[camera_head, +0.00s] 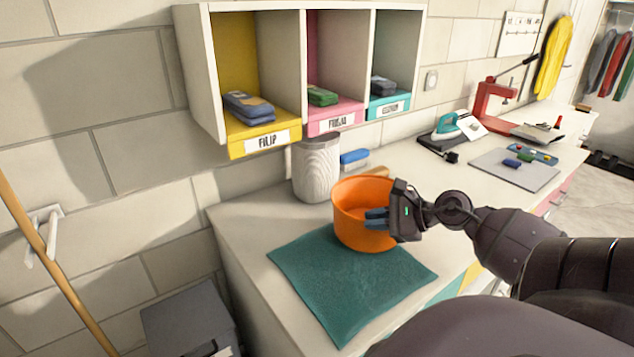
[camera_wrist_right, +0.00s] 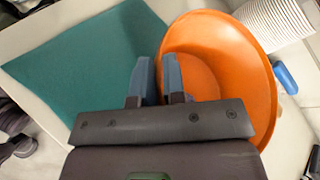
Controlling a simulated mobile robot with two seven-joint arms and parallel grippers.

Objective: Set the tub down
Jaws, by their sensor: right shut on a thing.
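The orange tub (camera_head: 362,226) is upright at the back edge of the teal mat (camera_head: 345,285) on the white counter. I cannot tell whether its base touches the counter or hangs just above it. My right gripper (camera_head: 376,218) comes in from the right and is shut on the tub's near right wall. In the right wrist view the fingers (camera_wrist_right: 158,80) straddle the rim of the tub (camera_wrist_right: 245,80), one inside and one outside. The mat (camera_wrist_right: 85,75) lies beside the tub there, largely bare. My left gripper is not in view.
A pale ribbed canister (camera_head: 317,170) stands close behind the tub, with a blue block (camera_head: 354,158) beside it. A cubby shelf (camera_head: 192,75) with labelled bins hangs above. An iron (camera_head: 447,128), a red press (camera_head: 487,105) and a grey board (camera_head: 515,176) stand further right.

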